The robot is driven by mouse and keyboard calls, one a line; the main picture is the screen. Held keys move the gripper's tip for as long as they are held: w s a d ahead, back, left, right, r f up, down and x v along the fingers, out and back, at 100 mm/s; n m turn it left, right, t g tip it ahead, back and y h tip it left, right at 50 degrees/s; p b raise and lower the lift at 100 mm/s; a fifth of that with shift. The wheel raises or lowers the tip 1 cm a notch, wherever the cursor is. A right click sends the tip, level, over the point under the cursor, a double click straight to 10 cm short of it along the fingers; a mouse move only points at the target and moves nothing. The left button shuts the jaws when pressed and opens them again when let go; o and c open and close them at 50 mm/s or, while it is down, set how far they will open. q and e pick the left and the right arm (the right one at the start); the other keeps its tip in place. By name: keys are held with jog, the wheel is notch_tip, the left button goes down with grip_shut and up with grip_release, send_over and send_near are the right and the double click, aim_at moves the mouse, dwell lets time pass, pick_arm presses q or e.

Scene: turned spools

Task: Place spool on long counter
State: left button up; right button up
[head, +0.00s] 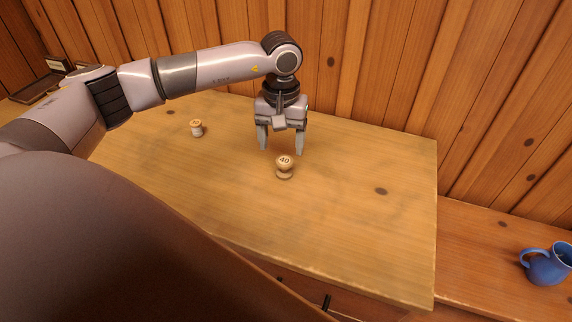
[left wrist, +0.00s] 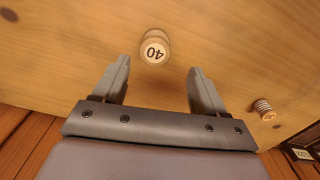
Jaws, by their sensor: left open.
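A turned wooden spool (head: 284,167) with "40" on its top stands upright on the wooden counter (head: 390,225). It also shows in the left wrist view (left wrist: 155,47), ahead of and between the fingertips. My left gripper (head: 281,148) points down just above and behind this spool. It is open, with nothing between its fingers. A second, smaller spool (head: 196,128) stands on the counter further left; it shows at the right of the left wrist view (left wrist: 263,109). My right gripper is not in view.
A blue mug (head: 547,264) stands on a lower surface (head: 480,240) at the right, beyond the counter's right edge. A plank wall (head: 370,60) rises behind the counter. A small labelled sign (head: 57,64) stands at the far left. The counter's right half is clear.

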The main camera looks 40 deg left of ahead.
aim_at(284, 160)
pick_arm(q)
jog(key=f, duration=0.3)
jog(key=d+f+p, duration=0.1)
jog(key=shift+s+f, duration=0.2)
jog(key=shift+f, duration=0.8)
jog(key=c, duration=1.2)
notch_tip(284, 160, up, 19)
jog(key=b, duration=0.1)
jog(key=s+d+f+m, duration=0.4)
jog(key=s+d+f, duration=0.2)
jog(key=d+f, duration=0.2)
notch_tip(284, 160, down, 2)
jog(key=shift+d+f+m+p, duration=0.1)
jog(key=shift+d+m+p, duration=0.15)
jog(key=shift+p, duration=0.2)
